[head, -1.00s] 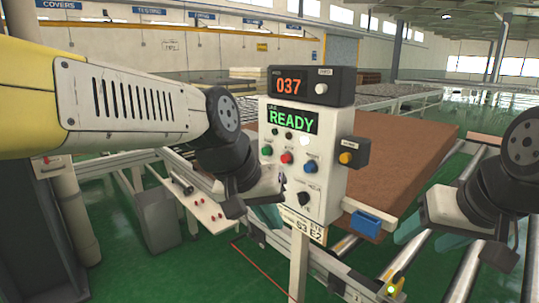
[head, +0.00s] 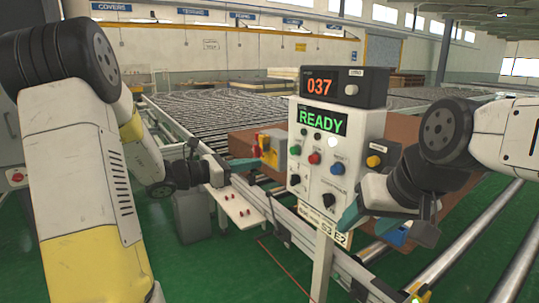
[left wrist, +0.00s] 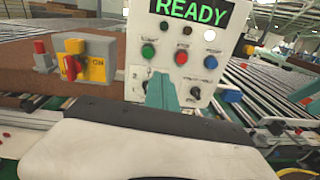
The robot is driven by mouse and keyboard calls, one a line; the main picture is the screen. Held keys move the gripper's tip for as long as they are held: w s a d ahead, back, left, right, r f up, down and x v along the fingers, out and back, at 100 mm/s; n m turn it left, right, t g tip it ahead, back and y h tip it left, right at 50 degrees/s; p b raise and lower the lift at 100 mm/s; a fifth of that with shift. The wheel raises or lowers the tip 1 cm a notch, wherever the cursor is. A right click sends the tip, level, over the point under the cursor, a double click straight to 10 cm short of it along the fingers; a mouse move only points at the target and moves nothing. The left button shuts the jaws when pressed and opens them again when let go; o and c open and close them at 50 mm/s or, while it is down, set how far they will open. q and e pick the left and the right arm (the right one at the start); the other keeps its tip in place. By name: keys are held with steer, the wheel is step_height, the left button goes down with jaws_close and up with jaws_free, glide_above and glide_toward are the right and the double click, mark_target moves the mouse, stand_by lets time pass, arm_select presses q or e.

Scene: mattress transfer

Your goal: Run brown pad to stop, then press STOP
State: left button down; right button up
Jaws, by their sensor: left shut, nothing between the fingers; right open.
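The control box (head: 325,185) stands upright on a post, its display (head: 322,120) reading READY. My right gripper (head: 352,218) is open at the box's lower right.
A yellow-and-red rotary switch (left wrist: 82,60) marked ON sits left of the box. A counter (head: 343,86) on top reads 037. A yellow side button (head: 375,160) and a blue block (head: 398,236) are on the right. A white shelf (head: 240,207) juts out below my left gripper.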

mark_target(292, 152)
arm_select(q)
steer(key=shift+w+a+f+n+t, duration=0.1)
steer(key=shift+w+a+n+t, duration=0.25)
steer(key=shift+a, duration=0.15)
steer(key=shift+w+a+f+n+t, duration=0.1)
steer(key=shift+w+a+n+t, duration=0.2)
steer(key=shift+a, duration=0.2)
steer(key=x, duration=1.4)
steer(key=shift+f, duration=0.2)
steer(key=shift+d, duration=0.1)
